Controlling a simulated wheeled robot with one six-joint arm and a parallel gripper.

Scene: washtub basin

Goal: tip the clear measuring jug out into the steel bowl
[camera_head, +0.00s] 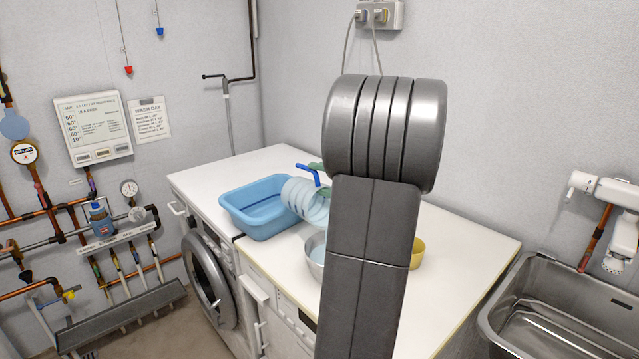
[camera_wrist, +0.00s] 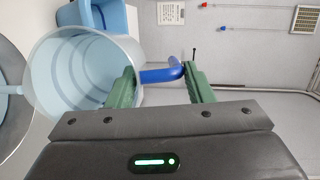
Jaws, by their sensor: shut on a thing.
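The clear measuring jug (camera_head: 304,200), ribbed and bluish, is held tilted well over above the worktop, between the blue tub and the steel bowl. My gripper (camera_wrist: 160,82) has green fingers shut on its blue handle (camera_wrist: 160,75). In the wrist view the jug (camera_wrist: 62,82) shows its open mouth and pale blue inside. A pale blue strip runs left from its rim; I cannot tell whether it is liquid or the spout. The steel bowl (camera_head: 312,243) stands below the jug, partly hidden by my arm, with pale blue inside. A grey curved rim at the wrist view's left edge looks like the bowl.
A blue tub (camera_head: 232,208) sits left of the jug on the white worktop (camera_head: 460,250). A yellow bowl (camera_head: 417,252) is half hidden behind my arm. A steel sink (camera_head: 560,310) is at right. The worktop's right part is clear.

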